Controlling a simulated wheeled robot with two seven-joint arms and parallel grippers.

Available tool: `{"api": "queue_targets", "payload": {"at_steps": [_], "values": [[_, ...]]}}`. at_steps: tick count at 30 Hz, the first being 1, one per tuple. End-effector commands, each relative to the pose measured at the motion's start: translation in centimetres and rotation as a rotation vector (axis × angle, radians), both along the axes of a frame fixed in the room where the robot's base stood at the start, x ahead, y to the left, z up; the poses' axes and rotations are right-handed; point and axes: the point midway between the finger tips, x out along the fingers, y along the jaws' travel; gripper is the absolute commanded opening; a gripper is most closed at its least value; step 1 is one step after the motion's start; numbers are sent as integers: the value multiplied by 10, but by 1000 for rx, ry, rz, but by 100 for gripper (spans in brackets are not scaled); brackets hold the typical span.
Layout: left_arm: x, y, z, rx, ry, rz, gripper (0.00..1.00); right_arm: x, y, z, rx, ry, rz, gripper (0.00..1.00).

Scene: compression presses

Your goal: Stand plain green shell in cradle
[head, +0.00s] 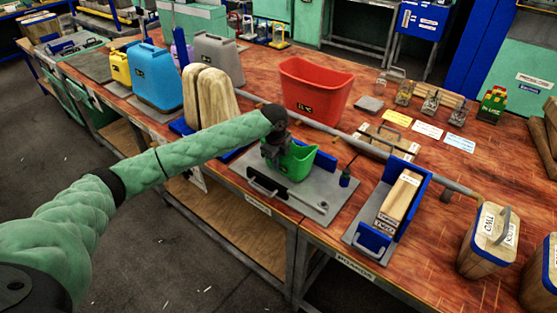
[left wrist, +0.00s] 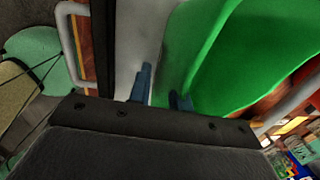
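The plain green shell (head: 298,160) is an open-topped green tub on a grey plate (head: 307,205) at the bench's front edge. I cannot tell whether it stands free or rests in a holder on that plate. My left gripper (head: 276,148) is low at the shell's left side. In the left wrist view the green wall (left wrist: 230,55) fills the upper right. The left gripper's two blue fingertips (left wrist: 158,90) are close together at the shell's edge, with a narrow gap. Whether they press on the wall is unclear. My right gripper is out of view.
A black bar and a handle lie at the plate's front. A red tub (head: 315,92) stands behind. A blue-sided holder with a wooden block (head: 400,198) stands to the right. Blue (head: 155,78) and grey (head: 220,62) containers stand behind my left arm. A grey pipe crosses the bench.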

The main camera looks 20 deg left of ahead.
Motion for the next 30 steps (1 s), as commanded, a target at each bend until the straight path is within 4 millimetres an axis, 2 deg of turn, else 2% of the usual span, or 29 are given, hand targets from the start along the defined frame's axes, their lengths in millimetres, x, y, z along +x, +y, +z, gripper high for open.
{"api": "queue_targets", "payload": {"at_steps": [10, 15, 18, 30], "values": [[0, 0, 1, 0, 0, 0, 26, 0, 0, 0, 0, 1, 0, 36], [-1, 1, 15, -1, -3, -1, 26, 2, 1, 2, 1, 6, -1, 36], [-3, 1, 31, 0, -3, -1, 26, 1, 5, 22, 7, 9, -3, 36], [-11, 4, 103, 0, -2, 0, 26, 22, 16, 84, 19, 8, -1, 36]]}}
